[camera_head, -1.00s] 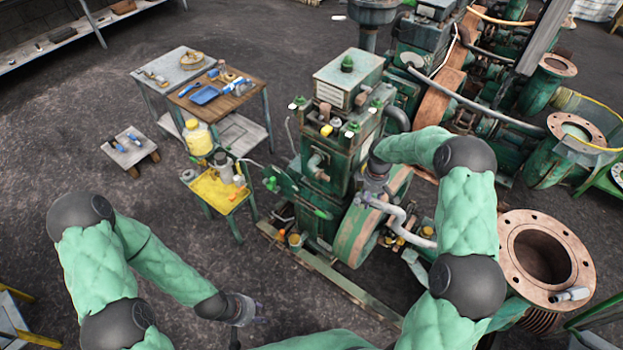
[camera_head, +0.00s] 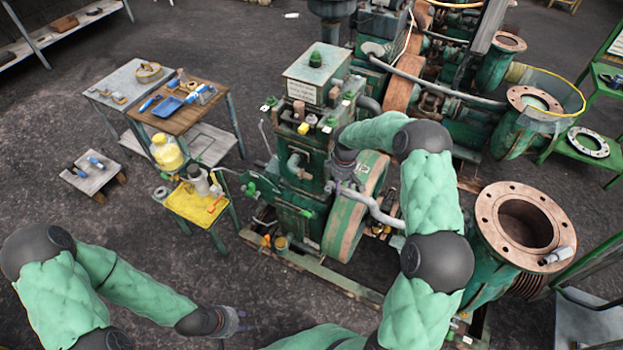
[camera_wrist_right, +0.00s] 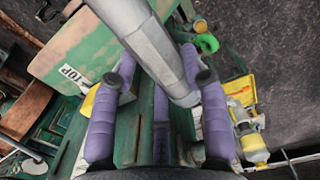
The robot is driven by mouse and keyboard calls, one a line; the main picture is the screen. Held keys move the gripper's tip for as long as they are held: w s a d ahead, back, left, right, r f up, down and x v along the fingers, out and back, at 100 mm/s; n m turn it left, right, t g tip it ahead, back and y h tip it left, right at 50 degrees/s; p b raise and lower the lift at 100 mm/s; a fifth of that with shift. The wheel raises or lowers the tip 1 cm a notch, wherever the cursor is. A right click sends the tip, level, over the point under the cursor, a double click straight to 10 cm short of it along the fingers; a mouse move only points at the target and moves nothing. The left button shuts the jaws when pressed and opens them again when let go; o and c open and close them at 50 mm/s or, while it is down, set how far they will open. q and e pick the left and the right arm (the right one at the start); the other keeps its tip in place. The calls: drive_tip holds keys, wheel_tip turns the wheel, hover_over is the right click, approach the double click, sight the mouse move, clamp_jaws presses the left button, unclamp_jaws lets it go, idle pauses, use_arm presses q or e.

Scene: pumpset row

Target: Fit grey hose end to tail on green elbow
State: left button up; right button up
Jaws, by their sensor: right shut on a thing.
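The grey hose (camera_head: 372,208) curves out from the right side of the green machine up to my right gripper (camera_head: 338,186). In the right wrist view the grey hose (camera_wrist_right: 150,45) runs between the purple fingers of my right gripper (camera_wrist_right: 160,88), which is shut on it near its free end.
The green machine (camera_head: 312,120) stands close by my right gripper, with a large wheel (camera_head: 352,218) below it. A yellow-topped stand (camera_head: 192,207) and a wooden table (camera_head: 185,118) are to the left. A large flanged pipe (camera_head: 488,205) stands at right.

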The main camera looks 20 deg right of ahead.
drive_tip(key=shift+w+a+b, duration=0.35)
drive_tip(key=shift+w+a, duration=1.25)
drive_tip(key=shift+w, duration=0.2)
drive_tip(key=o, duration=0.5)
clamp_jaws()
